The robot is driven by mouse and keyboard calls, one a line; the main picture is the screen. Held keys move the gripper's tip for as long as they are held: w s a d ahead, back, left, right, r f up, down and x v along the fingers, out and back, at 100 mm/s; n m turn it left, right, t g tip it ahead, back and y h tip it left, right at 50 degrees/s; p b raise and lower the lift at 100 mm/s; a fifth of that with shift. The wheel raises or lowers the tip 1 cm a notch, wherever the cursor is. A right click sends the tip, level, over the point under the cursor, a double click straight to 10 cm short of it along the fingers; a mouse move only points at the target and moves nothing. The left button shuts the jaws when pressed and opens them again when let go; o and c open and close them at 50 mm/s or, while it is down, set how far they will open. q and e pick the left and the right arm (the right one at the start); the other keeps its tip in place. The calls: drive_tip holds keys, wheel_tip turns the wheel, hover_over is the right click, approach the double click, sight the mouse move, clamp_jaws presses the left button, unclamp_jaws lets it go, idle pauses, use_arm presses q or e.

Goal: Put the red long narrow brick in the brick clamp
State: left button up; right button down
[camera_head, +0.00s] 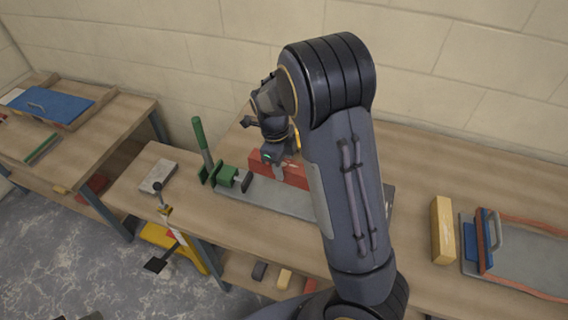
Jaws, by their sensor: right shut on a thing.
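The red long narrow brick (294,175) is at the middle of the workbench, over or on the grey bed of the brick clamp (262,193). The clamp has a green upright handle (201,137) and a green jaw block at its left end. My right gripper (273,160) is shut on the red brick from above, near its left part. My forearm hides the brick's right end and the clamp's right part. I cannot tell whether the brick touches the bed. My left gripper is not in view.
A grey block (158,177) lies left of the clamp. A yellow brick (442,230) and a grey tray (530,255) with a blue-handled tool are at the right. Another bench with a blue float (48,106) stands at the far left. A block wall rises behind.

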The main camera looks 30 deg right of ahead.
wheel_tip(320, 180, down, 8)
drive_tip(key=b, duration=0.5)
drive_tip(key=shift+r+b, duration=0.25)
drive_tip(key=shift+b, duration=0.15)
drive_tip(key=shift+f+b, duration=0.35)
drive_tip(key=shift+f, duration=0.45)
drive_tip(key=shift+f+b, duration=0.3)
drive_tip(key=shift+f, duration=0.2)
drive_tip(key=c, duration=0.8)
unclamp_jaws()
drive_tip(key=shift+o, duration=0.2)
